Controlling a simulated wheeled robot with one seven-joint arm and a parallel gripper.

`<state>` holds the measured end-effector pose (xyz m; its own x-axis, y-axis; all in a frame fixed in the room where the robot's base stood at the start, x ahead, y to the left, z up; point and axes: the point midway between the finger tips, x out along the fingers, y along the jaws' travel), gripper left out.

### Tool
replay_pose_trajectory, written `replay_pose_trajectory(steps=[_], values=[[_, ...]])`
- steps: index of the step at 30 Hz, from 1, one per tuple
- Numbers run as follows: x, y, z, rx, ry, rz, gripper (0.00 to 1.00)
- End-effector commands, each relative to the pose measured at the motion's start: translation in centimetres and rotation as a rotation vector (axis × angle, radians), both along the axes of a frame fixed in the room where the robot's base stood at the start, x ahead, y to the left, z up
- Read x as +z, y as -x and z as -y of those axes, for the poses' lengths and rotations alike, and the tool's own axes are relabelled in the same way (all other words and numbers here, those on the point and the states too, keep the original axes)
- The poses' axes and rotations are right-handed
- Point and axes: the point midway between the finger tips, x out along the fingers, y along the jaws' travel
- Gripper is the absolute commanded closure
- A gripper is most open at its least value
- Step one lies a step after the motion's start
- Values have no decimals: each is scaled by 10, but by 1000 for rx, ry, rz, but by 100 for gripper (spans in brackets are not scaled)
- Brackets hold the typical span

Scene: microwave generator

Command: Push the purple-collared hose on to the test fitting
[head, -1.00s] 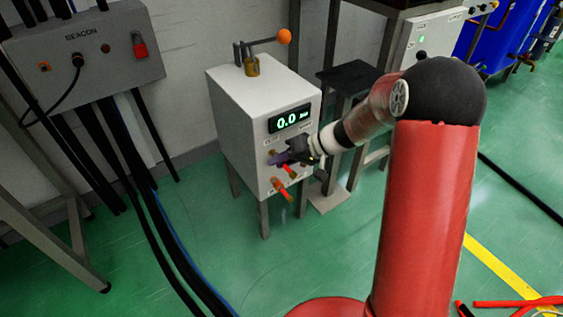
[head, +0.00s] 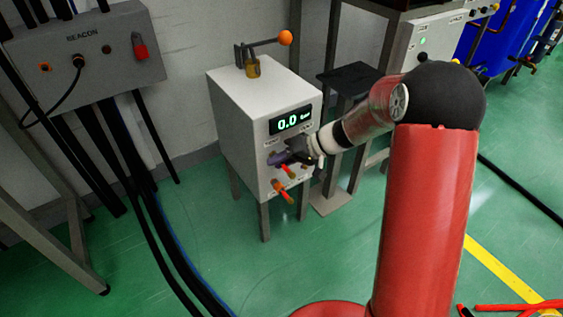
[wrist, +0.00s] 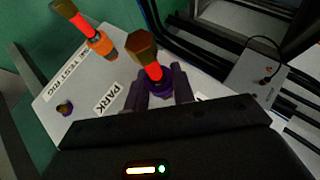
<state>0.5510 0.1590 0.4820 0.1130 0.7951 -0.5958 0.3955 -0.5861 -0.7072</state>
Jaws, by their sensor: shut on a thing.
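The purple-collared hose (wrist: 153,70) is a short red hose with a brass hex end and a purple collar, in the wrist view beside the PARK label. My gripper (wrist: 160,90) is shut on its purple collar, one finger on each side. In the head view my gripper (head: 290,155) is close against the front of the white box. How the hose's lower end sits is hidden.
A similar hose with an orange collar (wrist: 102,43) stands on the same panel. The white box (head: 238,125) has a display reading 0.0 and an orange-knobbed lever (head: 284,38) on top. A grey BEACON box (head: 85,60) is on the left, with dark cables below it.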

Motion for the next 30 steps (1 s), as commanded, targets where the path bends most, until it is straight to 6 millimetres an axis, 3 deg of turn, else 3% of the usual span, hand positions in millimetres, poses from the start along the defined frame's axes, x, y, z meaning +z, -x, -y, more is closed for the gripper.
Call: replay_pose_trajectory(steps=[3, 4, 10, 20, 30], values=[[0, -3, -2, 0, 0, 2, 100], [0, -3, -2, 0, 0, 1, 74], [1, -3, -2, 0, 0, 1, 50], [4, -2, 3, -3, 0, 2, 50], [36, 4, 46, -4, 0, 3, 50]])
